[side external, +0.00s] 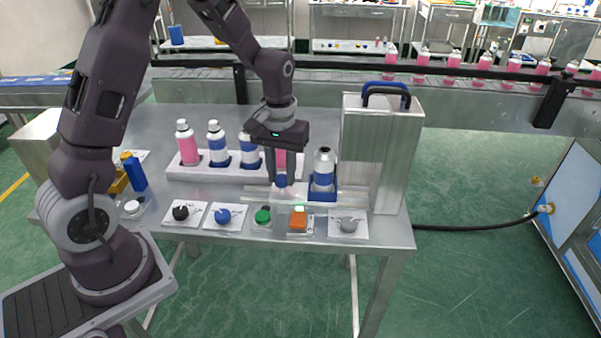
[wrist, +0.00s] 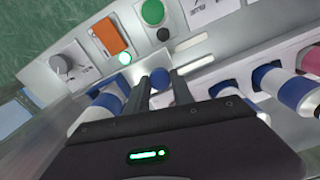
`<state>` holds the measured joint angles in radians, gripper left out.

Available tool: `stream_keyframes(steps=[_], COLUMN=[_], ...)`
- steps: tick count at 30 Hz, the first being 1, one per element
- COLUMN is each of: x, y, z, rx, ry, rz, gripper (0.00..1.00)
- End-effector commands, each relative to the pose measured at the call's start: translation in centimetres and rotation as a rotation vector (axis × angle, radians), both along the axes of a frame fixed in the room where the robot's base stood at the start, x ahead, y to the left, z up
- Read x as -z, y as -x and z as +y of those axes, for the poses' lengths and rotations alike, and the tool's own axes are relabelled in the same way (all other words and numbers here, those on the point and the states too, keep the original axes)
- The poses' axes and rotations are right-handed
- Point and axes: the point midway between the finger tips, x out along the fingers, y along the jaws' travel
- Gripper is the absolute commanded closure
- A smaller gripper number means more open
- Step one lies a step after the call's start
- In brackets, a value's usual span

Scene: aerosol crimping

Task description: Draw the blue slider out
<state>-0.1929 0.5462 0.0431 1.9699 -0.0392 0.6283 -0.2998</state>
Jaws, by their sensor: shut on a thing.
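My gripper (side external: 281,183) points down at the front of the bench and is shut on a round blue knob (side external: 281,180). The knob also shows between the fingertips in the wrist view (wrist: 159,78). Just right of the gripper, a blue holder (side external: 323,194) carries an upright silver can with a blue band (side external: 323,168), beside the crimping machine. How the knob joins the holder or the pale rail is hidden by the fingers and too small to tell.
The tall metal machine (side external: 372,150) stands close on the right. Behind the gripper, a white rack (side external: 200,174) holds several bottles. In front lie a black knob (side external: 180,212), a blue knob (side external: 223,216), a green button (side external: 262,216), an orange switch (side external: 298,220) and a grey knob (side external: 347,225).

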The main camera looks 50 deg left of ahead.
Motion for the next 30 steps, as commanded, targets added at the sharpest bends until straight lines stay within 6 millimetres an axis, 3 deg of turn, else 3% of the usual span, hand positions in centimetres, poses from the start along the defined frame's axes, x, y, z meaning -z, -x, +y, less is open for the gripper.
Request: stream_keyframes(steps=[10, 24, 25, 28, 30], x=[-0.1, -0.1, -0.1, -0.1, 0.0], y=[3.8, 4.8, 4.8, 4.8, 4.8], z=[4.1, 5.0, 5.0, 5.0, 4.9], rx=[-0.005, -0.003, -0.004, -0.003, -0.002], ry=[-0.003, -0.006, -0.006, -0.005, -0.003], rz=[-0.006, -0.002, -0.002, -0.002, -0.001], gripper=[1.00, 1.00, 0.68, 0.50, 0.50])
